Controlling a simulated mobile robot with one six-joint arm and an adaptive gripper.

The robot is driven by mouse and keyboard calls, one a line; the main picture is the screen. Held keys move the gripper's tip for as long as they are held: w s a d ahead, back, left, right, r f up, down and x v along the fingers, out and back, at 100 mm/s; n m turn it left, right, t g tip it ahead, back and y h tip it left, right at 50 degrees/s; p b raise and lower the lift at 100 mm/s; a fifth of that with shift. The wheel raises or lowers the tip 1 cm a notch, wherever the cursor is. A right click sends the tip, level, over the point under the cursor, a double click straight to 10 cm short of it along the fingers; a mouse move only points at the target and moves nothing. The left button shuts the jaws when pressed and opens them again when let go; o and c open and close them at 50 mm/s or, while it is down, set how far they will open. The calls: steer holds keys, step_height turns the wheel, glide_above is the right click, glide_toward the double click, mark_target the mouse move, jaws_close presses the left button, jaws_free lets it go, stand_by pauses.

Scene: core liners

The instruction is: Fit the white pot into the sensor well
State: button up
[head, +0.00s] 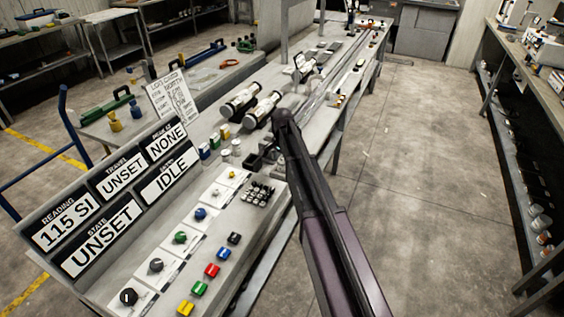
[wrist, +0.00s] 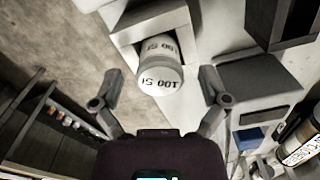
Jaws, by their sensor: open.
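A white pot (wrist: 160,74) marked "100 SI" shows in the wrist view between the two fingers of my gripper (wrist: 160,88). The fingers are spread, with a gap on both sides of the pot. Its far end is against or inside a recess in a pale grey block (wrist: 122,20); I cannot tell how deep it sits or whether this block is the sensor well. In the head view my dark arm reaches over the bench's right edge, and its end hides the pot there. Small white pots (head: 236,144) stand on the bench to its left.
A sign panel (head: 122,187) reads "115 SI", "UNSET", "IDLE" and "NONE". Knobs and coloured buttons (head: 212,270) line the near bench. Core cylinders (head: 240,103) lie beyond. A grey box with a blue part (wrist: 258,100) is right of the pot. The aisle floor (head: 430,170) is clear.

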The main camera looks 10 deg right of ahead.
mark_target(282, 161)
steer(key=shift+r+p, duration=4.55)
steer(key=shift+r, duration=0.15)
steer(key=s+n, duration=1)
steer(key=s, duration=1.9)
steer(key=shift+d+n, duration=0.2)
steer(key=shift+n, duration=0.1)
